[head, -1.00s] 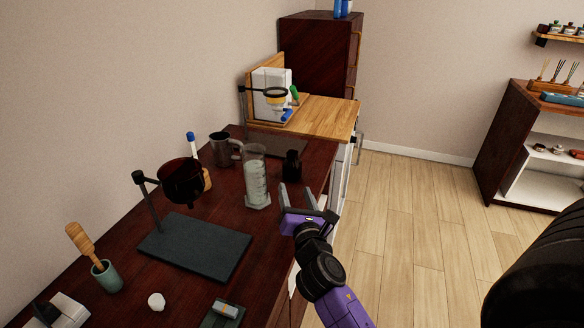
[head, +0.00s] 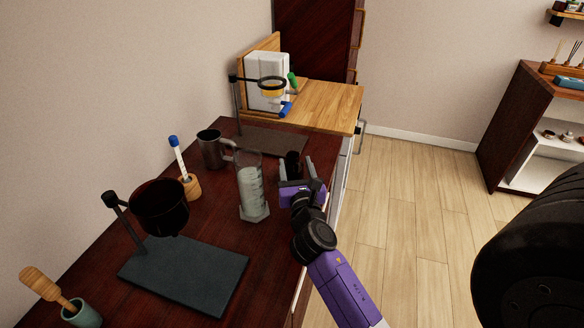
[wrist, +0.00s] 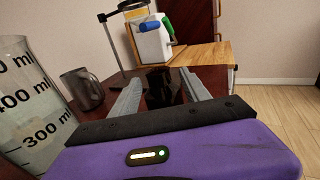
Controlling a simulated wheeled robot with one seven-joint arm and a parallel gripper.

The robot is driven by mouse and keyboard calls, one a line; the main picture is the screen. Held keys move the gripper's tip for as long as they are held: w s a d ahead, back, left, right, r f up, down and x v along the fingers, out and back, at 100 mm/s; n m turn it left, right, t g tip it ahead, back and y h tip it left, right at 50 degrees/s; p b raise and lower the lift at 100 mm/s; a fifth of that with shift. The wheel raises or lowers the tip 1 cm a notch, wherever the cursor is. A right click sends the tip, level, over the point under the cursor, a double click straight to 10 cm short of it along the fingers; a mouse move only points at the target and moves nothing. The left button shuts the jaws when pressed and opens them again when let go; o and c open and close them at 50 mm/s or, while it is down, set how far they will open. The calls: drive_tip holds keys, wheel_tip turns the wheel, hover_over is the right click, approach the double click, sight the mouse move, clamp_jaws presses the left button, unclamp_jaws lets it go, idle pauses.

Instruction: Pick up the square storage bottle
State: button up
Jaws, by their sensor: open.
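The square storage bottle, small and dark brown or black, stands upright on the dark red table. In the head view it (head: 292,161) is partly hidden by my gripper (head: 296,170). In the wrist view the bottle (wrist: 161,88) shows between the two grey fingers of my gripper (wrist: 162,80), which is open. One finger lies on each side of the bottle. I cannot tell whether either finger touches it. The bottle's lower part is hidden behind the gripper body.
A clear graduated cylinder (head: 250,187) stands close left of my gripper; it fills the wrist view's left edge (wrist: 25,110). A metal mug (head: 212,149) is behind it. A stand with a dark bowl (head: 160,207) is nearer.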

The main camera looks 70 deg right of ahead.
sight(292, 153)
drive_tip(key=x, duration=0.3)
drive_tip(key=p+x, duration=0.1)
drive_tip(key=x, duration=0.2)
drive_tip(key=shift+w+d+r, duration=0.25)
drive_tip(key=shift+c, duration=0.4)
clamp_jaws()
idle(0.9)
